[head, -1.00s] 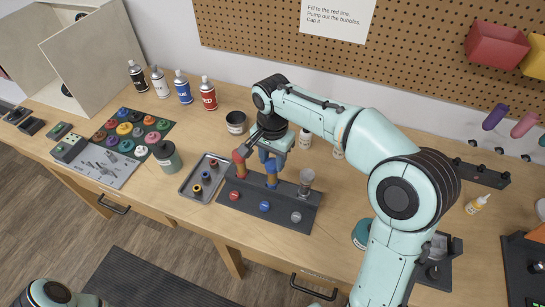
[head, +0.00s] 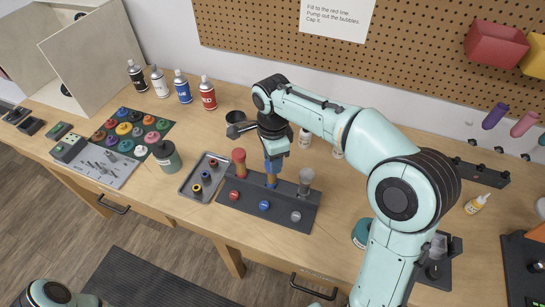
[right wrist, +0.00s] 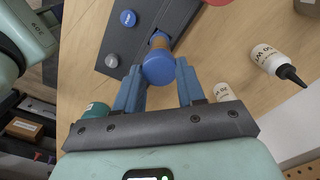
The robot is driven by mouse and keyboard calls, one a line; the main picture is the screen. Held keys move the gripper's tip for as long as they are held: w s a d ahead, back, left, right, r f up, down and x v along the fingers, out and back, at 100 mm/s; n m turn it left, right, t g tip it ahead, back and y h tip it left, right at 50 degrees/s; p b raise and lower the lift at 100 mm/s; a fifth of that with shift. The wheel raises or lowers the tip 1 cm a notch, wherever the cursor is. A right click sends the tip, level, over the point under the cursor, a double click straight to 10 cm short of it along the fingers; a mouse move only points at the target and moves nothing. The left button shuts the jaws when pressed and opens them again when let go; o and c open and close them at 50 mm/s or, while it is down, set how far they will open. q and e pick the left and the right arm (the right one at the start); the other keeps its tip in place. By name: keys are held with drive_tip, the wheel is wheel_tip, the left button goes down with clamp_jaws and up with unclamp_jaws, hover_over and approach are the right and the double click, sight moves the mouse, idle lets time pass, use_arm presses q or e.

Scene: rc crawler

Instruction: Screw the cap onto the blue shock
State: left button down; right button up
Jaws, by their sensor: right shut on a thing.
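The blue shock (head: 271,181) stands upright in the dark stand (head: 255,197), its amber body partly hidden under my right gripper. A blue cap (right wrist: 159,67) sits over its top; the right wrist view shows the amber body (right wrist: 158,42) just beyond it. I cannot tell how tightly the cap is seated. My right gripper (head: 273,164) comes down from above, its blue fingers on both sides of the cap, shut on it. The fingers also show in the right wrist view (right wrist: 159,80). My left gripper is out of view.
A red-capped shock (head: 239,162) stands left of the blue one and a clear one (head: 305,182) right of it.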

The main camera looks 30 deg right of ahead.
idle(0.3)
drive_tip(key=m, duration=0.4)
drive_tip(key=shift+m, duration=0.3)
drive_tip(key=m, duration=0.4)
drive_tip(key=o, duration=1.1)
